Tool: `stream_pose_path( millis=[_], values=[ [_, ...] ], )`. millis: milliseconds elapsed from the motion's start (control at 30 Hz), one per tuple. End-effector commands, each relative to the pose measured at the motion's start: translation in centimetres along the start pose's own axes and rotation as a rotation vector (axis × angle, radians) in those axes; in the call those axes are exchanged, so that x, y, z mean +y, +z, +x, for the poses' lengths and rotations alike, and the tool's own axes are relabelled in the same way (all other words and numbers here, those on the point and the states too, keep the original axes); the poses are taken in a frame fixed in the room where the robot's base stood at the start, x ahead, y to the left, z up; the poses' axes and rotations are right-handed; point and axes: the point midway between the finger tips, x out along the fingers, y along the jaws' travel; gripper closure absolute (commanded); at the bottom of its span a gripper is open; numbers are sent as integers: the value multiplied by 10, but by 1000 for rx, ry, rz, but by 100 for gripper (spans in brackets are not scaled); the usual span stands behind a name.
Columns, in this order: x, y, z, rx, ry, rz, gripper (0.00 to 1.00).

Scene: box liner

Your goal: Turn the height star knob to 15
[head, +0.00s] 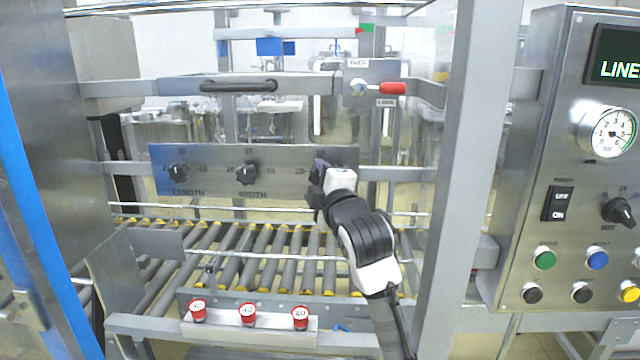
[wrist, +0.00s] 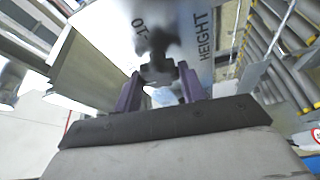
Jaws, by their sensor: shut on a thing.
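The height star knob (wrist: 157,45) is a black knob on the grey panel (head: 215,158). In the wrist view it sits between the labels "10" and "HEIGHT", partly blurred. My gripper (wrist: 160,78) is shut on the knob, with its purple fingers on either side of it. In the head view my gripper (head: 318,180) is at the panel's right end and hides the height knob and most of its scale. The exact knob setting cannot be read.
The length knob (head: 178,172) and width knob (head: 247,174) sit to the left on the same panel. A roller conveyor (head: 250,250) runs below. A grey post (head: 455,180) and a control box (head: 545,130) stand to the right. Red-topped pieces (head: 248,315) line the front ledge.

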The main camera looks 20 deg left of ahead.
Motion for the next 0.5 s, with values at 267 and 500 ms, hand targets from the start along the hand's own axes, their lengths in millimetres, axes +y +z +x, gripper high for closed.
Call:
stream_pose_path(
  millis=[267,500],
  values=[
    [-1,0,0,0,-51,-117,82],
    [-1,0,0,1,-66,-151,82]
  ],
)
